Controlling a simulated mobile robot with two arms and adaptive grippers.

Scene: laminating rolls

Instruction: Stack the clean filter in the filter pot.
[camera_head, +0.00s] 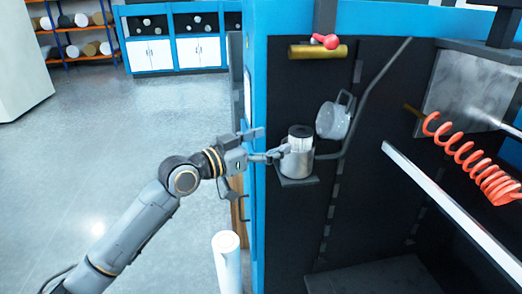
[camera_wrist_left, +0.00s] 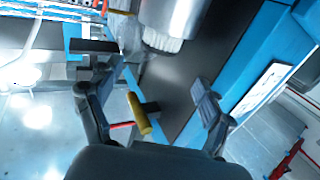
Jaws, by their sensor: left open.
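The filter pot (camera_head: 295,164) is a metal cup on a small dark bracket at the machine's dark panel. The white ribbed filter (camera_head: 300,143), with a dark top, stands upright in the pot and shows above its rim; its lower part is hidden. In the left wrist view, the pot (camera_wrist_left: 172,14) and the filter's white ribs (camera_wrist_left: 165,42) show at the top. My left gripper (camera_head: 272,143) is open just left of the pot and filter. Its fingers are apart and empty in the left wrist view (camera_wrist_left: 155,84). My right gripper is not in view.
A clear round lid (camera_head: 334,120) is tilted open beside the pot. A brass valve (camera_head: 318,51) with a red handle is above. A dark bent bar (camera_head: 378,88) runs right of the pot. A white cylinder (camera_head: 228,258) stands below. Open floor (camera_head: 150,115) is at left.

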